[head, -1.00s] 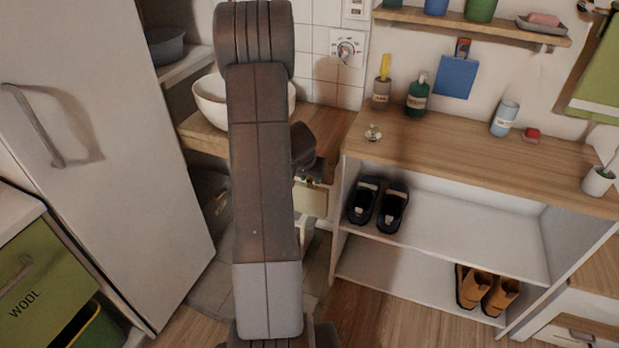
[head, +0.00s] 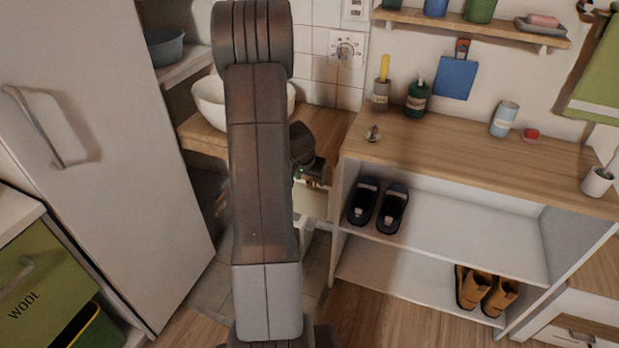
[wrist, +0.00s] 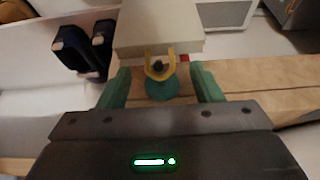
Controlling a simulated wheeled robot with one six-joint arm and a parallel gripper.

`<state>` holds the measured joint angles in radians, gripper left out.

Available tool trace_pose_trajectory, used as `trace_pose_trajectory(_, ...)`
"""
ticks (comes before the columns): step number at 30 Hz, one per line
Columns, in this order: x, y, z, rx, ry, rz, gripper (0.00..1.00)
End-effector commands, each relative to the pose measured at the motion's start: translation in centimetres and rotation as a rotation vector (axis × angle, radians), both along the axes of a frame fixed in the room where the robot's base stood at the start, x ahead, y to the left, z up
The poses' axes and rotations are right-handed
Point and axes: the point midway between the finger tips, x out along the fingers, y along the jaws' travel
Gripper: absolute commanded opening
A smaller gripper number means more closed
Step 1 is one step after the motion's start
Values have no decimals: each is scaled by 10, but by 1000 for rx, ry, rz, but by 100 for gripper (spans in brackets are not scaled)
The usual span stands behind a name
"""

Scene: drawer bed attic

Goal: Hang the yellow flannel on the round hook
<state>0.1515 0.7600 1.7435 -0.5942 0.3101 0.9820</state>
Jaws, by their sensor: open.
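My gripper (wrist: 160,72) is open, with two green fingers apart in the wrist view. Between the fingertips is a small yellow U-shaped piece (wrist: 160,68) around a dark knob, with a teal round piece (wrist: 163,90) just below it. I cannot tell whether the fingers touch them, or whether the yellow piece is part of the flannel. In the head view my gripper (head: 316,175) is partly hidden behind my arm, beside a cream drawer-like box (head: 312,204). I cannot make out a yellow flannel or a round hook for certain.
A wooden-topped shelf unit (head: 450,150) stands right of my arm, with dark shoes (head: 378,205) and tan boots (head: 485,291) inside. A blue flat item (head: 456,77) hangs on the wall, and a green towel (head: 597,80) hangs far right. A white bowl (head: 208,103) is behind my arm.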

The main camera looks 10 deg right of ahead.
Motion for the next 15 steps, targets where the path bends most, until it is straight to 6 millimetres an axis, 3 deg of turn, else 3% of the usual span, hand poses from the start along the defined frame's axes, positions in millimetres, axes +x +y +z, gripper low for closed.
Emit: trace_pose_trajectory(15,-31,22,91,-1,-4,1,59)
